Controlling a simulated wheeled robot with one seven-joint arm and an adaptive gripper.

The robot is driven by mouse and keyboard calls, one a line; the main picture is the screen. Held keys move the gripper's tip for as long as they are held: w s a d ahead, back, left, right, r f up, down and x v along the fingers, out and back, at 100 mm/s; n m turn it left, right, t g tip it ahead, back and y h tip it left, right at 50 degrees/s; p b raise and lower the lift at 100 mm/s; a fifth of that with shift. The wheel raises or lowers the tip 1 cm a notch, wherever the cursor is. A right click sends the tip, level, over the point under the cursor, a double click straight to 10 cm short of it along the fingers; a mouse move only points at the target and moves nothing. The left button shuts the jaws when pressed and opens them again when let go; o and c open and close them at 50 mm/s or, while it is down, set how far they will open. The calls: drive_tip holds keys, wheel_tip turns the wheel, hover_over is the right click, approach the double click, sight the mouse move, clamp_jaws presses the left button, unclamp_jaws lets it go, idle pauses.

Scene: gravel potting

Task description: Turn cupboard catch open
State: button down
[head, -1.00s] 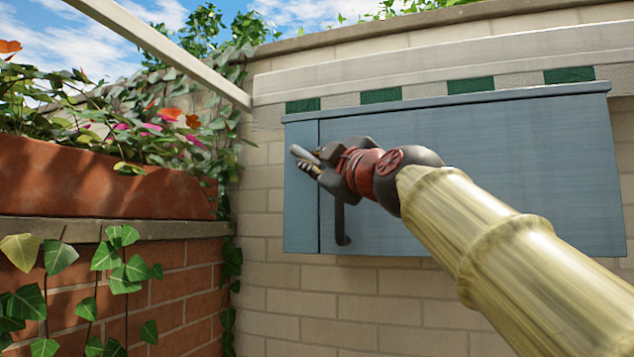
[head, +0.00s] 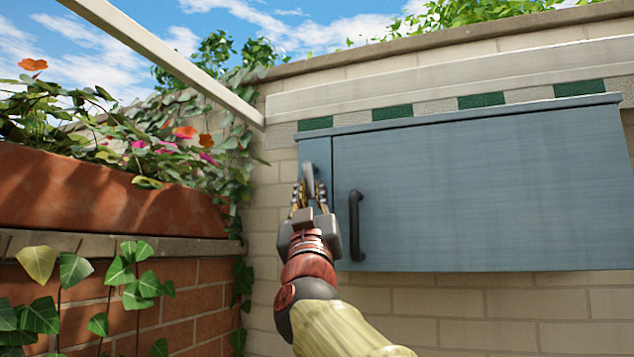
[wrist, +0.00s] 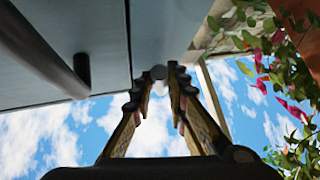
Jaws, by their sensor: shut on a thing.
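The blue-grey cupboard (head: 480,190) hangs on the pale block wall with its door closed. A small grey catch (head: 309,176) sits on the narrow left strip of its front and looks roughly upright. My gripper (head: 309,194) points up at it, with its fingers shut on the catch. In the wrist view the catch's rounded end (wrist: 159,72) shows between the fingertips (wrist: 157,82). The fingers hide part of the catch. The dark door handle (head: 355,222) is just right of my gripper and apart from it; it also shows in the wrist view (wrist: 45,45).
A terracotta planter (head: 100,195) with flowers and ivy stands on a brick ledge at the left. A white beam (head: 165,60) slants across the upper left. Bare wall (head: 480,310) lies below the cupboard.

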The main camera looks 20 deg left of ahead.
drive_tip(key=shift+a+m+t+h+p, duration=0.15)
drive_tip(key=shift+a+m+t+h, duration=0.1)
drive_tip(key=shift+m+h, duration=0.55)
drive_tip(key=shift+a+m+t+h+p, duration=0.15)
drive_tip(key=shift+m+t+h, duration=0.15)
drive_tip(key=shift+m+h, duration=0.5)
drive_tip(key=shift+a+m+t+h+p, duration=0.1)
drive_tip(key=shift+a+m+t+h, duration=0.15)
drive_tip(key=shift+m+h, duration=0.5)
drive_tip(key=shift+m, duration=0.35)
drive_tip(key=shift+f, duration=0.1)
drive_tip(key=c, duration=1.7)
unclamp_jaws()
drive_tip(key=shift+c, duration=0.2)
drive_tip(key=shift+f, duration=0.1)
drive_tip(key=a+v, duration=0.1)
drive_tip(key=v, duration=1)
drive_tip(key=shift+s+d+f, duration=0.3)
drive_tip(key=shift+d, duration=0.15)
